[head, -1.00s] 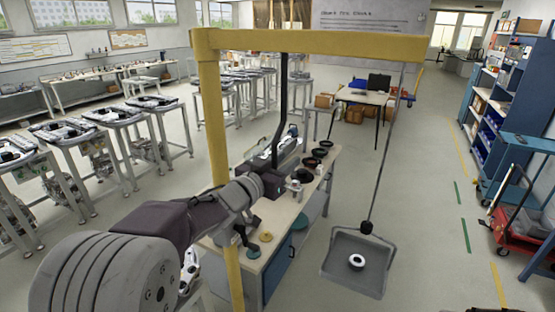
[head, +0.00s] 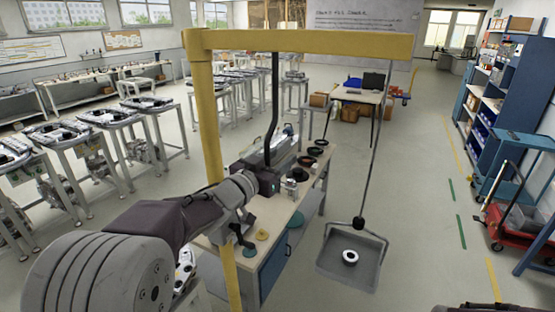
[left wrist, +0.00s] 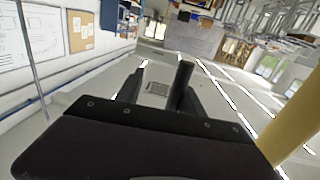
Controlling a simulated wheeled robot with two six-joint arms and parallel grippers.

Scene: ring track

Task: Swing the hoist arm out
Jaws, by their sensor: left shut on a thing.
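The hoist arm is a yellow beam (head: 310,42) on a yellow post (head: 208,120); the post also shows in the left wrist view (left wrist: 295,135). A dark bent handle rod (head: 275,95) hangs from the beam. My left gripper (head: 268,176) is shut on the rod's lower end; the contact itself is small and partly hidden. In the left wrist view a dark upright bar (left wrist: 184,82) stands by the fingers. A grey tray (head: 335,275) hangs by a cable (head: 370,140) from the beam's right end and carries a white ring (head: 350,257). My right gripper is out of view.
A workbench (head: 260,225) with dark rings and tools stands beneath the beam. Several metal stands (head: 110,130) fill the left. A blue shelf (head: 500,110) and a red trolley (head: 510,225) stand on the right. Open floor (head: 425,180) lies right of the tray.

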